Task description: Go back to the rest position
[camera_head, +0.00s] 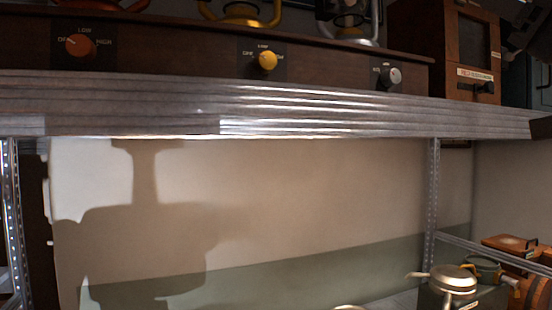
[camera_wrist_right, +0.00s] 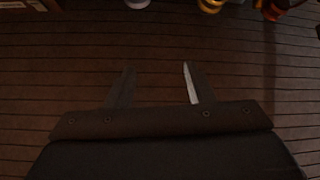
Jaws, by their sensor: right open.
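My right gripper (camera_wrist_right: 155,88) shows in the right wrist view with its two dark fingers apart and nothing between them. Beneath it is a dark, ribbed surface (camera_wrist_right: 40,90). Neither of my grippers shows in the head view, and my left gripper is in no view.
A metal shelf edge (camera_head: 300,108) crosses the head view. Above it is a wooden panel with a red knob (camera_head: 80,45), a yellow knob (camera_head: 267,61) and a grey knob (camera_head: 391,76). A wooden box (camera_head: 470,50) stands right. A metal pot (camera_head: 454,279) sits lower right.

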